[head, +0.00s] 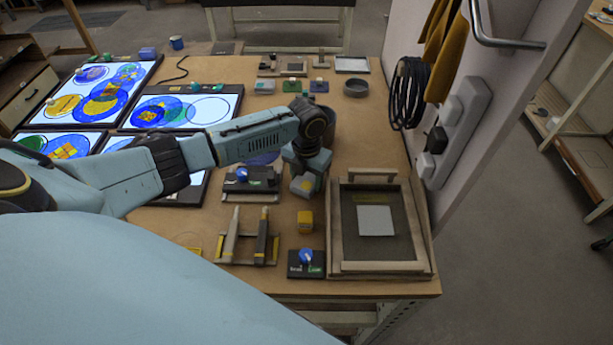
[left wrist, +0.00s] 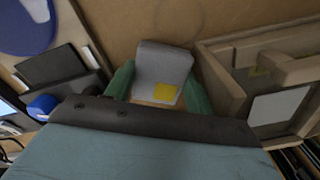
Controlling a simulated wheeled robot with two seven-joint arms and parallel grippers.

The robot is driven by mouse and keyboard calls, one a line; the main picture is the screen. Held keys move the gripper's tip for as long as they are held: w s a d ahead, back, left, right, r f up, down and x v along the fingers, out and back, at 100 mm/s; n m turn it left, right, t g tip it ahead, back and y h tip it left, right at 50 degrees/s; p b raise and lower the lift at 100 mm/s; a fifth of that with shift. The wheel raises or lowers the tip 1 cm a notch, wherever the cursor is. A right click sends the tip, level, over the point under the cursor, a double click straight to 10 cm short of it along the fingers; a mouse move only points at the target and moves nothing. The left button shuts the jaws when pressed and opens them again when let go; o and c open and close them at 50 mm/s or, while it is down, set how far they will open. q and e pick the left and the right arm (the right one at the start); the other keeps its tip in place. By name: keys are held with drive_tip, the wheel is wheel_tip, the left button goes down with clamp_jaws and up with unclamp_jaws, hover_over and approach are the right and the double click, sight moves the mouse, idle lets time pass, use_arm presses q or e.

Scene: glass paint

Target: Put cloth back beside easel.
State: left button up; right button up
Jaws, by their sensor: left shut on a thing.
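A grey folded cloth (left wrist: 163,62) with a yellow patch sits between the green fingers of my left gripper (left wrist: 158,84) in the left wrist view. In the head view the cloth (head: 301,187) shows below my left gripper (head: 306,172), which is shut on it. I cannot tell whether the cloth touches the table. A wooden frame with a dark panel and a pale square, seemingly the easel (head: 432,262), lies just right of the gripper. Part of the frame also shows at the right of the left wrist view (left wrist: 238,88). My right gripper is not in view.
A yellow block (head: 305,221), a blue-knobbed box (head: 306,264) and a rack with two pen-like tools (head: 247,240) stand in front of the gripper. A dark device (head: 250,182) is to its left. Lit panels (head: 186,109) cover the left. A wall with cables (head: 409,92) rises at right.

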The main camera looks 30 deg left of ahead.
use_arm(q)
drive_tip(key=shift+w+f, duration=0.1)
drive_tip(key=shift+f, duration=0.5)
idle(1.2)
drive_tip(key=o, duration=0.9)
drive_tip(key=shift+o, duration=0.2)
